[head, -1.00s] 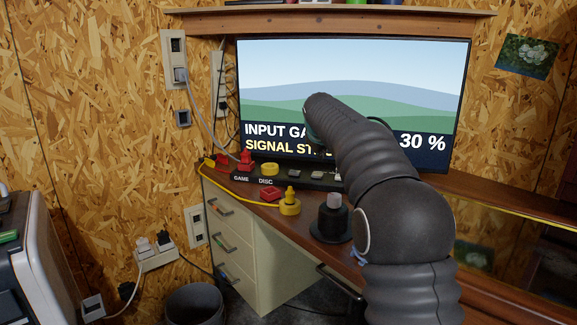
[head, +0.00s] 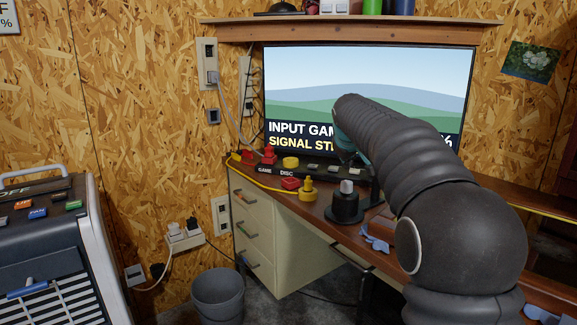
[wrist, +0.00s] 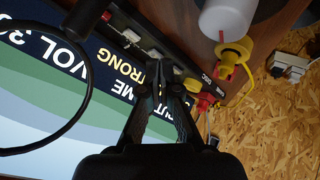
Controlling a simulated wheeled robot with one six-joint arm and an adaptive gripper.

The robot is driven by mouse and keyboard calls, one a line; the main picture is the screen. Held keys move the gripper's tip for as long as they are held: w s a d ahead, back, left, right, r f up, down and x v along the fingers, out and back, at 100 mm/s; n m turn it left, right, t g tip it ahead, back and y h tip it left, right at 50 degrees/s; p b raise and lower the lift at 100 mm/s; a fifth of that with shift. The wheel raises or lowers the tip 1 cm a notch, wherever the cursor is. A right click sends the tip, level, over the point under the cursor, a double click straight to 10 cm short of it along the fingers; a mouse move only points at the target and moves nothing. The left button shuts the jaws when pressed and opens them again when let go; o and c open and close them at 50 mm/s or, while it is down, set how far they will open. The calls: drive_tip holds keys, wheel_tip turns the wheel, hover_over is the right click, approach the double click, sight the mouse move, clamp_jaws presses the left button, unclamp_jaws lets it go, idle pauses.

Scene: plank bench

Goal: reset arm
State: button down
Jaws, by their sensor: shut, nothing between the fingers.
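My arm reaches from the lower right towards the screen in the head view, in front of the desk. My gripper shows in the wrist view (wrist: 160,84), its dark fingers drawn together with nothing between them. In the head view the gripper is mostly hidden behind the arm, with a bit of teal showing at its end. The wrist view looks past the fingers at the screen (wrist: 60,120), which appears upside down, and at the desk edge.
The screen (head: 370,80) stands on the desk behind a black switch strip (head: 318,170). A black knob with a grey top (head: 345,205), a yellow plug (head: 307,192) and a red plug (head: 291,183) sit in front. A grey bin (head: 218,292) and a heater (head: 45,245) stand left.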

drive_tip(key=s+f+m+g+y, duration=0.1)
drive_tip(key=s+f+m, duration=0.15)
drive_tip(key=s, duration=1.45)
drive_tip(key=s+f+m+g, duration=0.15)
drive_tip(key=s+f, duration=0.25)
drive_tip(key=s, duration=1.4)
drive_tip(key=s+f+m, duration=0.1)
drive_tip(key=s+f, duration=0.8)
drive_tip(key=s, duration=0.3)
drive_tip(key=shift+a+f+m+y, duration=0.15)
drive_tip(key=shift+a+m+y, duration=0.05)
drive_tip(key=shift+m+y, duration=0.2)
drive_tip(key=shift+g, duration=0.25)
